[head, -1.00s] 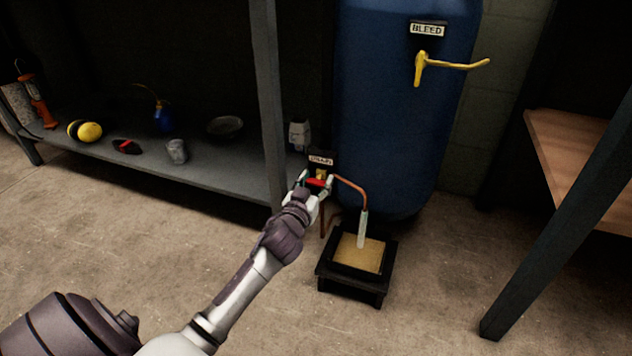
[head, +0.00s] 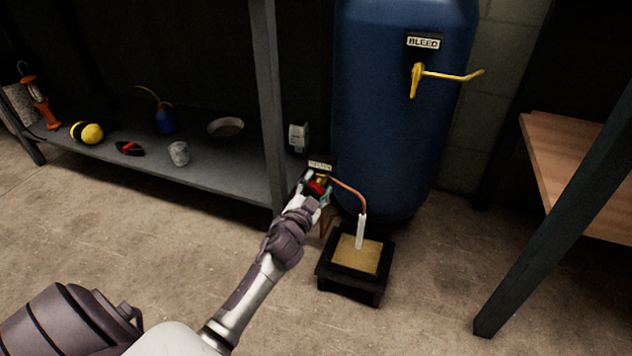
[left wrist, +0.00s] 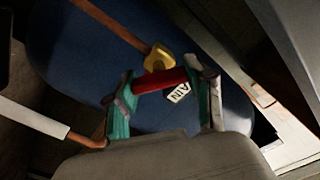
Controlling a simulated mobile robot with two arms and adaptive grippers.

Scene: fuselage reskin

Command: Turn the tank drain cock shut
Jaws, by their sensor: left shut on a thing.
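The drain cock has a red handle (left wrist: 160,81) on a brass body (left wrist: 158,57), joined to copper pipe, at the foot of the blue tank (head: 395,120). In the head view the red handle (head: 317,187) sits just under the drain label (head: 320,164). My left gripper (head: 318,190) is shut on the red handle. In the left wrist view its two green-padded fingers (left wrist: 163,97) are at either end of the handle, and part of the label shows behind. My right gripper is not in view.
A black tray stand (head: 325,272) with a tan pad is under the copper outlet pipe (head: 352,192). A yellow bleed lever (head: 416,80) is higher on the tank. A shelf post (head: 268,100) stands close left of my gripper; a wooden bench (head: 575,170) is right.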

